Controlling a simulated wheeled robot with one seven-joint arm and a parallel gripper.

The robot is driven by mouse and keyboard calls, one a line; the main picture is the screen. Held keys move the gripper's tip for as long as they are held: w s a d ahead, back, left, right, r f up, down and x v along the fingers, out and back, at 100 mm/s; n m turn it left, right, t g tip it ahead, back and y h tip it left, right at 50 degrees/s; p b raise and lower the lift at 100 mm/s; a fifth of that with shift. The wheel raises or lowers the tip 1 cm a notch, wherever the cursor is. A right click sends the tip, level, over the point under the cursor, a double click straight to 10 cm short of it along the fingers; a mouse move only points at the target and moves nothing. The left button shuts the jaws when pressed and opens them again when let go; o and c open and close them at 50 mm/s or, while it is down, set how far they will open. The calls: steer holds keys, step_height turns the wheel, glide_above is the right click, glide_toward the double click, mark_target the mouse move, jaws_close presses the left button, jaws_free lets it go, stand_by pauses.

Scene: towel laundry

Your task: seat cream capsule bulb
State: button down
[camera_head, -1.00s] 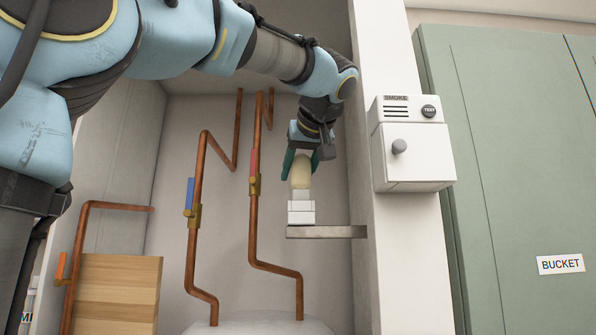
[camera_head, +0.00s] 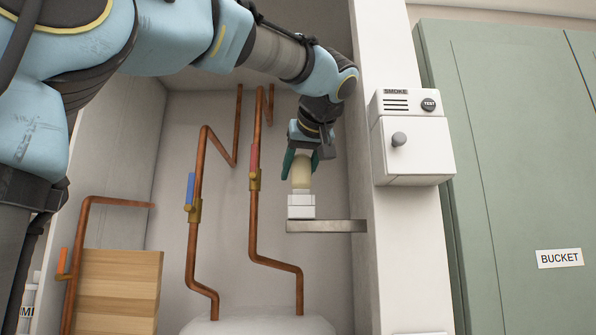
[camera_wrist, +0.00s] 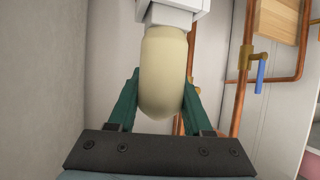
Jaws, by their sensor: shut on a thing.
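The cream capsule bulb (camera_head: 301,174) is held upright between the green fingers of my gripper (camera_head: 301,166). In the wrist view the bulb (camera_wrist: 164,75) fills the space between the fingertips of my gripper (camera_wrist: 163,85), its rounded end towards the wrist. The bulb's other end meets a white socket (camera_head: 301,206), which also shows in the wrist view (camera_wrist: 175,12). The socket stands on a grey metal shelf bracket (camera_head: 328,227) fixed to the side wall. How deep the bulb sits in the socket is hidden.
Copper pipes with a red valve lever (camera_head: 255,157) and a blue valve lever (camera_head: 190,189) run left of the gripper. A white smoke alarm box (camera_head: 412,150) is on the post to the right. A wooden block (camera_head: 118,285) stands lower left, and a green cabinet (camera_head: 510,150) far right.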

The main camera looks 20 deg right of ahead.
steer(key=shift+c, duration=1.2)
jaws_free()
